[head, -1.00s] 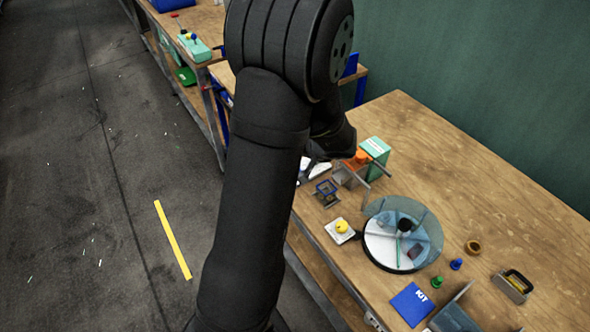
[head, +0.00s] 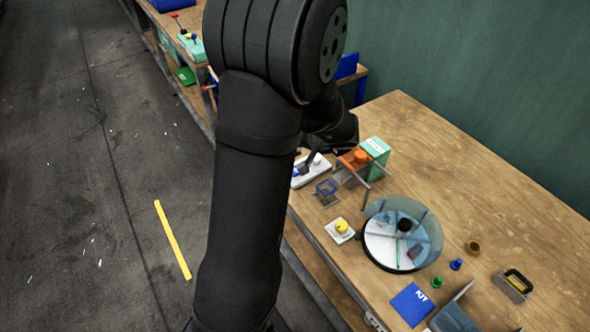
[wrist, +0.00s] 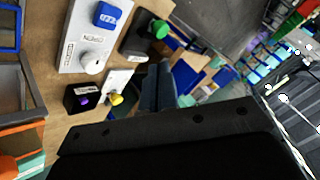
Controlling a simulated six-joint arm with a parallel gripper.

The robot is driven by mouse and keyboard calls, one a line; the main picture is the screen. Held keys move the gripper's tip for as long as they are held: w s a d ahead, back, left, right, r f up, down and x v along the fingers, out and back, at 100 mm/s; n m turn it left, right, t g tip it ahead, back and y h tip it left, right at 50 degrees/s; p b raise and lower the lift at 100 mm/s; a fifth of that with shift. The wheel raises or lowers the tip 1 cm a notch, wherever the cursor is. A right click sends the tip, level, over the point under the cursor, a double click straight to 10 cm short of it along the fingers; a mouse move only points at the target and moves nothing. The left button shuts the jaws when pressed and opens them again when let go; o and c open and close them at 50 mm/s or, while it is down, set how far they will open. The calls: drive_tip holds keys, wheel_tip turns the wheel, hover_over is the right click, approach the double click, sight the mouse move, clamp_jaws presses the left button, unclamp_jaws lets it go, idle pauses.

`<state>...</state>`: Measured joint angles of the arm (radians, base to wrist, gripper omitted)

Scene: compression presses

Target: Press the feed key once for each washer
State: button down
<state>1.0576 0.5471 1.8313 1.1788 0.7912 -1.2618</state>
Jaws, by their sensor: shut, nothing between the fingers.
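My gripper (wrist: 158,86) is shut and empty in the wrist view, its dark fingers pointing up the picture over the bench edge. In the head view my arm largely hides it. A white panel (wrist: 82,42) carries a blue labelled key (wrist: 107,15) and a white round knob (wrist: 92,63), left of the fingers. The panel also shows partly in the head view (head: 318,168). A black box with a green button (wrist: 159,29) and a white plate with a yellow button (wrist: 116,99) lie near the fingers. I cannot read which is the feed key. No washers are clearly seen.
A round turntable with a clear cover (head: 428,240), a yellow button on a white base (head: 341,227), a blue KIT pad (head: 412,304) and a brown ring (head: 473,247) stand on the bench. A black box with a purple button (wrist: 82,98) is nearby. The bench's back right is clear.

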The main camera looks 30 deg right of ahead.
drive_tip(key=shift+r, duration=0.3)
drive_tip(key=shift+f, duration=4.45)
drive_tip(key=shift+f, duration=0.15)
drive_tip(key=shift+f, duration=0.25)
drive_tip(key=shift+f, duration=0.5)
drive_tip(key=shift+r, duration=0.95)
